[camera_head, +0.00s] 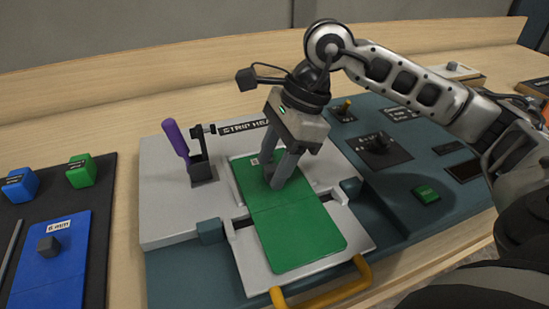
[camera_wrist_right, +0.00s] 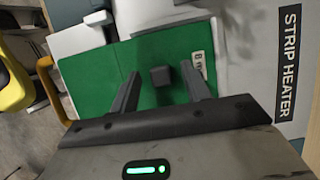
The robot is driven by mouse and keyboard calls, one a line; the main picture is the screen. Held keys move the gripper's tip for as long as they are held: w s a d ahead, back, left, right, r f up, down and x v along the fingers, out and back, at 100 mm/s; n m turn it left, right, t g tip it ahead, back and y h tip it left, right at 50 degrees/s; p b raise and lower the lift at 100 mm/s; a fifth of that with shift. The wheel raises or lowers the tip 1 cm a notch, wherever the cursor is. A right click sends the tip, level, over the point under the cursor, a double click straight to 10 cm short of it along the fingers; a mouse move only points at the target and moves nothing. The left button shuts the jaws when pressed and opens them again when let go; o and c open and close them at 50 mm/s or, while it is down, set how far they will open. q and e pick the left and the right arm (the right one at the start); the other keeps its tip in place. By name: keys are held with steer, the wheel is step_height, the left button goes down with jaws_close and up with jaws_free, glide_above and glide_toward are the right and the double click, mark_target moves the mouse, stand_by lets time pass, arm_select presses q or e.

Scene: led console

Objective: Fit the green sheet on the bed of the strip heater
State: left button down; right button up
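The green sheet (camera_head: 297,222) lies along the light grey bed (camera_head: 213,258) of the strip heater (camera_head: 160,218), reaching from the heater's middle to the front plate near an orange handle. It looks flat and roughly in line with the bed; I cannot tell if its edges are fully seated. My right gripper (camera_head: 272,183) points down over the sheet's rear part. In the right wrist view its fingers (camera_wrist_right: 161,72) stand apart on both sides of the sheet's small dark knob (camera_wrist_right: 160,76), with gaps visible. A white label (camera_wrist_right: 199,66) is beside it. My left gripper is out of view.
A purple-handled clamp (camera_head: 176,139) stands upright left of the sheet. A blue sheet with a knob (camera_head: 54,262) and blue and green blocks (camera_head: 81,171) are on a dark mat at left. The teal console (camera_head: 410,150) with switches is at right.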

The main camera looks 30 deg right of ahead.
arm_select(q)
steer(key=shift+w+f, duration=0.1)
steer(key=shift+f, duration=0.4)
arm_select(e)
steer(key=shift+f, duration=0.2)
arm_select(q)
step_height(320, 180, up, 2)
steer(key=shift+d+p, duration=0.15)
steer(key=shift+p, duration=0.25)
arm_select(e)
steer(key=v, duration=1.6)
steer(key=shift+r, duration=0.15)
